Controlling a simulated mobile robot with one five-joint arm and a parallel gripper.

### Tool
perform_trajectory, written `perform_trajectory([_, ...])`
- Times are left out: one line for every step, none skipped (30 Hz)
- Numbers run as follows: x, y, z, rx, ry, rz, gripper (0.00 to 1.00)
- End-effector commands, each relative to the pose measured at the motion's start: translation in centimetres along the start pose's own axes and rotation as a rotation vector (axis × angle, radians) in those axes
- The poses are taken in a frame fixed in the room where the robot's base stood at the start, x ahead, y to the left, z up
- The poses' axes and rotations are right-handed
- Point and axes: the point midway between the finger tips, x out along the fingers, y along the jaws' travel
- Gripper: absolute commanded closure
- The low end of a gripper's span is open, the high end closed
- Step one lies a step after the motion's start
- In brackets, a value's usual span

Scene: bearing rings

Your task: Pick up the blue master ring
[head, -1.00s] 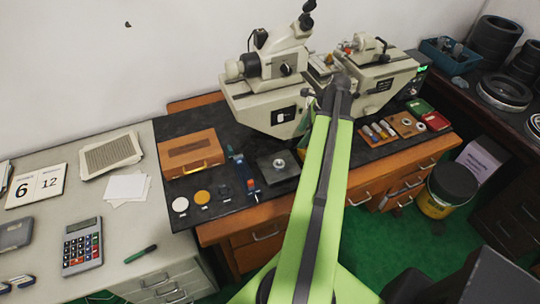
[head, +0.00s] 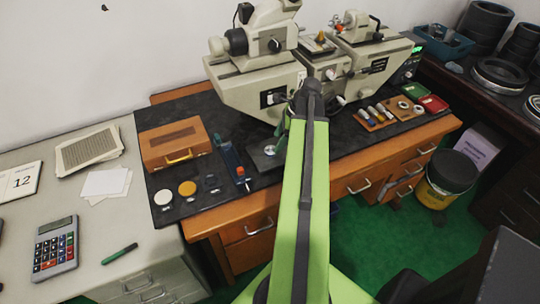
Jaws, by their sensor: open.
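I cannot pick out a blue master ring for certain; the small parts are too small to tell. A wooden block (head: 405,110) with small ring-like parts lies on the dark mat at the right of the bench. Beside it a wooden holder (head: 375,118) carries several short cylinders, some bluish. My green arm reaches up the middle of the view. My gripper (head: 309,92) is at its far end, in front of the large beige instrument, left of the wooden block and apart from it. It is open, with nothing visible in it; its fingertips are hard to make out.
The beige instrument (head: 240,92) stands behind my gripper. A brown case (head: 175,143), a blue tool (head: 232,160) and a grey plate (head: 262,156), partly hidden by my arm, lie left. Green and red boxes (head: 433,103) lie right. A yellow bucket (head: 445,182) stands on the floor.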

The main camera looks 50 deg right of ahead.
Motion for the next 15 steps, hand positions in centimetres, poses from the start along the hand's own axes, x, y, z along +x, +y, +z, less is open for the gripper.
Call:
perform_trajectory([1.3,0.1,-0.1,-0.002,0.0,0.001,0.3])
perform_trajectory([1.9,0.1,-0.1,-0.002,0.0,0.001,0.3])
perform_trajectory([2.7,0.2,-0.1,-0.002,0.0,0.001,0.3])
perform_trajectory([3.3,0.2,0.0,-0.001,0.0,0.001,0.3])
perform_trajectory([3.8,0.2,0.0,-0.001,0.0,0.001,0.3])
perform_trajectory([4.4,0.2,0.0,-0.001,0.0,0.001,0.3])
perform_trajectory([4.7,0.2,0.1,-0.001,0.0,0.001,0.3])
perform_trajectory([4.9,0.2,0.1,-0.001,0.0,0.001,0.3])
perform_trajectory([4.9,0.2,0.2,-0.001,0.0,0.0,0.3])
perform_trajectory([4.8,0.1,0.2,-0.001,0.0,0.0,0.3])
perform_trajectory([4.7,0.1,0.3,-0.001,0.0,0.0,0.3])
perform_trajectory([4.6,0.1,0.3,-0.001,0.0,0.0,0.3])
perform_trajectory([4.6,0.1,0.3,-0.001,0.0,0.0,0.3])
perform_trajectory([4.6,0.1,0.3,-0.001,0.0,0.0,0.3])
perform_trajectory([4.6,0.1,0.3,-0.001,0.0,0.0,0.33])
